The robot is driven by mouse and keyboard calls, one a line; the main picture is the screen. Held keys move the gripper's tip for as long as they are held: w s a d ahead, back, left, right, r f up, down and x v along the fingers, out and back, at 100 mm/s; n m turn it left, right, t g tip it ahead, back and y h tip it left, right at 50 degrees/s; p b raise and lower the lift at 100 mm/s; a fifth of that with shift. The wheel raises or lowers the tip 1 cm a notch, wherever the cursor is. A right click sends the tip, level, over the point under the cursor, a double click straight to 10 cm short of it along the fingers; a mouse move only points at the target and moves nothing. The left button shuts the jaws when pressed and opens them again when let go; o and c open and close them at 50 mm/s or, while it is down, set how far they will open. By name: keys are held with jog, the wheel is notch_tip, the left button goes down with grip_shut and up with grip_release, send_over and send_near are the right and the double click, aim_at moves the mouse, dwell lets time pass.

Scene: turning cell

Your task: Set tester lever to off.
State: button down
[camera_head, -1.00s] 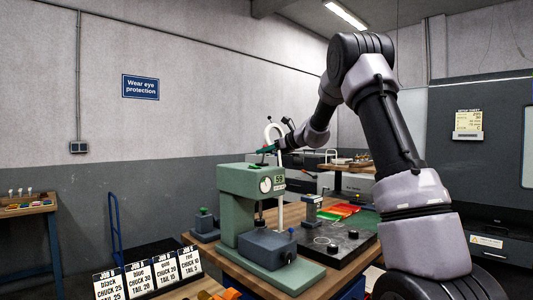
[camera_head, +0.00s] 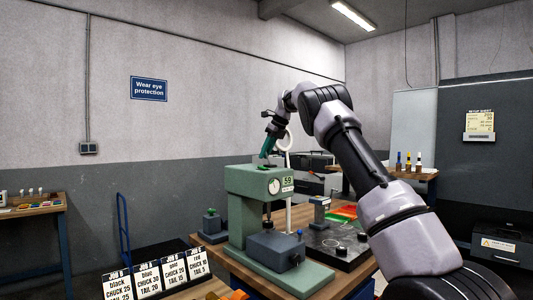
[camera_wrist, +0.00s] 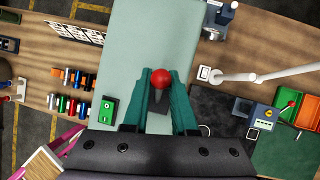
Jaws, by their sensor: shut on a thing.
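A lever with a red ball knob (camera_wrist: 161,77) is seen end-on there. My gripper (camera_wrist: 161,85) has its teal fingers on either side of the knob and is shut on it. In the head view my gripper (camera_head: 268,148) points down at the tester's top; the knob and lever angle are hidden or too small to tell.
A white curved post (camera_head: 289,165) rises close beside the tester. A dark plate (camera_head: 338,246) with fixtures lies to its right. Job cards (camera_head: 160,275) stand in front left. In the wrist view several coloured pegs (camera_wrist: 70,105) sit on the wooden bench.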

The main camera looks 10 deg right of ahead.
jog(key=shift+w+a+g+h, duration=0.15)
jog(key=shift+w+g+h, duration=0.05)
jog(key=shift+g+h, duration=0.3)
dwell(0.4)
jog(key=c, duration=0.9)
grip_release()
jog(key=shift+f, duration=0.15)
jog(key=shift+v, duration=1.55)
jog(key=shift+s+d, duration=0.3)
jog(key=shift+d, duration=0.45)
jog(key=shift+s+d, duration=0.4)
jog(key=shift+d, duration=0.05)
jog(key=s+d, duration=0.1)
jog(key=d, duration=0.1)
jog(key=s+d, duration=0.2)
jog(key=d, duration=0.1)
jog(key=s+d, duration=0.1)
jog(key=d, duration=0.1)
jog(key=shift+s+d, duration=0.2)
jog(key=shift+d, duration=0.2)
